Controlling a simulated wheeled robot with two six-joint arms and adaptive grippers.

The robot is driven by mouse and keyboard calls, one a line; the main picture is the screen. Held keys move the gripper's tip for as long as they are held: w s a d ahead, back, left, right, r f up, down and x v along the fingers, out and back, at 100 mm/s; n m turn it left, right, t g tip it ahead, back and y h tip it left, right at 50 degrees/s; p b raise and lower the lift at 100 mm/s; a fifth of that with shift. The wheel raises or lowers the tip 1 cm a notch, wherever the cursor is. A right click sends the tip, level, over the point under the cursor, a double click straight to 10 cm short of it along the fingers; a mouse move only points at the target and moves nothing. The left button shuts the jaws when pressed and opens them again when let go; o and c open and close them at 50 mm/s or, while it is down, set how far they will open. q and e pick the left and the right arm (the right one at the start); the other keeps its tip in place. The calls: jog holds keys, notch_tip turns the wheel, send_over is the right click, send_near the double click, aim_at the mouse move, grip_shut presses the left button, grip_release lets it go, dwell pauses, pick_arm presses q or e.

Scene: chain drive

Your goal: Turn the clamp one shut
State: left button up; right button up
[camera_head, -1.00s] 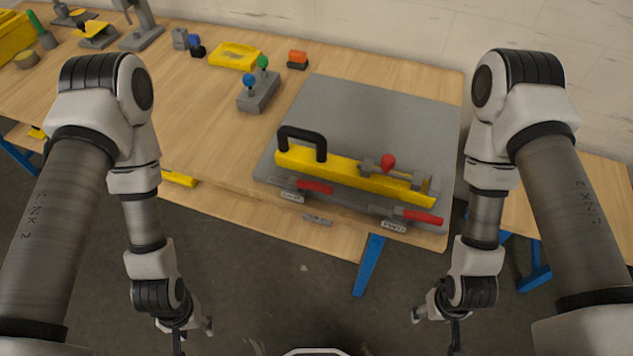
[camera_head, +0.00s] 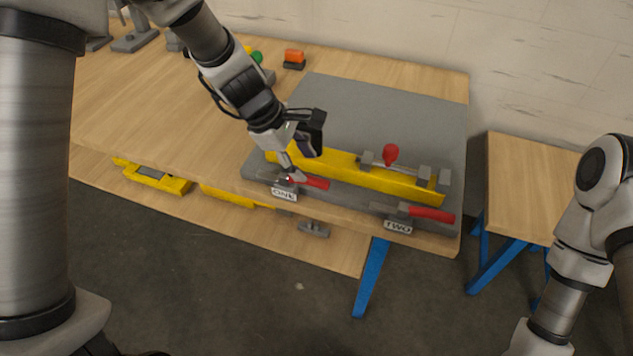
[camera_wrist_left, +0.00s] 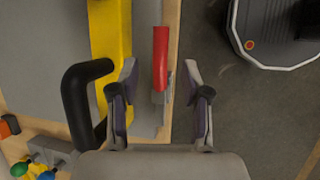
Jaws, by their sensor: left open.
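Clamp one has a red handle (camera_head: 316,183) lying flat along the front edge of the grey plate, by the label ONE (camera_head: 284,194). My left gripper (camera_head: 294,172) is over this clamp and partly hides it. In the left wrist view my left gripper (camera_wrist_left: 161,82) is open, and the red handle (camera_wrist_left: 160,58) shows between and beyond its two fingers, with a gap on each side. I cannot tell whether a finger touches it. My right gripper is out of view; only part of that arm shows.
A yellow bar (camera_head: 345,169) with a black loop handle (camera_wrist_left: 72,100) lies behind clamp one, close to my left gripper. Clamp two's red handle (camera_head: 431,214) is at the right, by the label TWO (camera_head: 398,226). The grey plate (camera_head: 375,110) is clear at the back.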

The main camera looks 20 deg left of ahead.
aim_at(315, 179)
pick_arm(q)
jog(key=b+x, duration=0.1)
jog(key=x, duration=0.4)
jog(key=shift+d, duration=0.15)
jog(key=shift+w+f, duration=0.1)
jog(key=shift+f, duration=0.2)
grip_shut()
jog(key=s+a+m+g+y+p, duration=0.1)
jog(key=s+a+m+g+p, duration=0.2)
jog(key=m, duration=0.6)
jog(key=s+a+m+g+y+p, duration=0.1)
jog(key=s+a+m+g+p, duration=0.2)
jog(key=m+p, duration=0.3)
jog(key=shift+a+m+g+y, duration=0.3)
jog(key=shift+a+m, duration=0.35)
jog(key=shift+m, duration=0.85)
jog(key=shift+s, duration=0.1)
